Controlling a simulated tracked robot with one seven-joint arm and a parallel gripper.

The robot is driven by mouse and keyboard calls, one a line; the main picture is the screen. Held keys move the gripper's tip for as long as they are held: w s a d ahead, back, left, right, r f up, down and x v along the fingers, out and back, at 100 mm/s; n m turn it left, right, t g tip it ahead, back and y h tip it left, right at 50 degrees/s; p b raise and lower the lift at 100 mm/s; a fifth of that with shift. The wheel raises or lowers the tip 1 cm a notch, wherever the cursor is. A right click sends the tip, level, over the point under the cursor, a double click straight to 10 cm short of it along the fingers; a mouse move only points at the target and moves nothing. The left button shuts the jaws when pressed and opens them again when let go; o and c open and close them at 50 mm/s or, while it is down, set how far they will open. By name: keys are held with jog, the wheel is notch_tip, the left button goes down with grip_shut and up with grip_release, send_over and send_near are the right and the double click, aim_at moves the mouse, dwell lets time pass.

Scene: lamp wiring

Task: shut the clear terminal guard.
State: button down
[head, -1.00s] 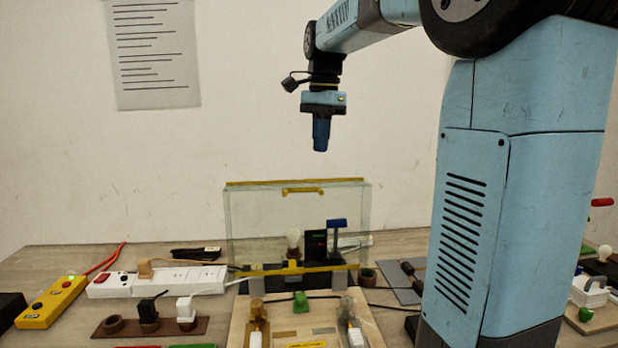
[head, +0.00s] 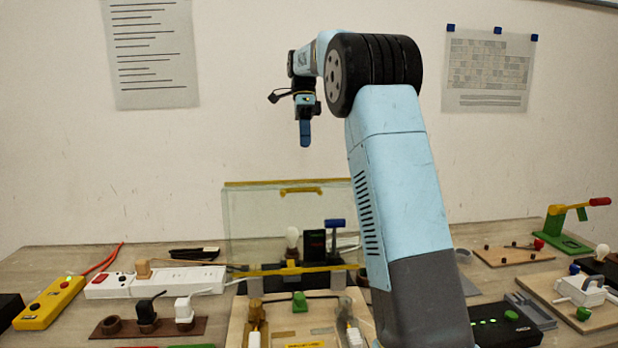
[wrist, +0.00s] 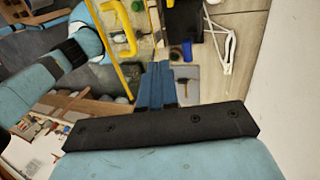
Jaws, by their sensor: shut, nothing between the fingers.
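The clear terminal guard (head: 250,215) stands raised and upright in the head view, its yellow edge and small yellow handle (head: 301,191) at the top. A yellow bar (head: 270,270) runs along its bottom, behind the wooden terminal board (head: 238,322). In the wrist view the yellow handle (wrist: 122,30) shows at the upper left. My gripper (head: 305,142) points down above the guard's top edge and apart from it in the picture; its blue fingers (wrist: 157,88) are together and empty. My arm hides the guard's right side in the head view.
A white power strip (head: 155,282) and a yellow switch box (head: 52,302) lie at left. A brown plug holder (head: 105,328) stands in front of them. A bulb (head: 292,236) and a blue-topped part (head: 335,227) stand behind the guard. A green lever stand (head: 568,240) is at right.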

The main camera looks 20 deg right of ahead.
jog(key=s+a+f, duration=0.1)
jog(key=s+f, duration=0.6)
jog(key=f, duration=0.2)
jog(key=shift+a+f, duration=0.2)
jog(key=shift+a, duration=0.05)
